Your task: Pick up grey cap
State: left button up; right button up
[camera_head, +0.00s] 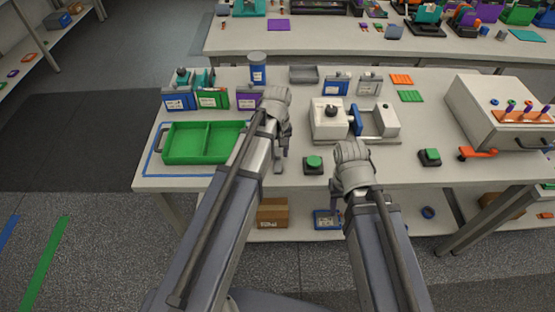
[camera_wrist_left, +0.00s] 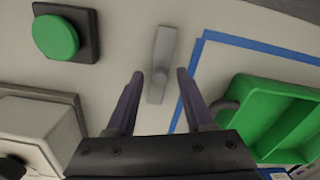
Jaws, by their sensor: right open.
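In the head view my left gripper (camera_head: 283,148) is over the table's front part. My right gripper (camera_head: 338,206) hangs at the table's front edge, its fingers barely visible.
The green tray (camera_head: 207,142) lies left inside blue tape. A green button (camera_head: 314,163) sits right of the bar. A white fixture (camera_head: 383,124) with a dark knob (camera_head: 331,111) stands behind. Blue, green and purple bins (camera_head: 180,99) and a large white machine (camera_head: 490,110) flank it.

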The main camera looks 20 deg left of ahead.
pick_arm(q)
grip_shut()
dwell(0.6)
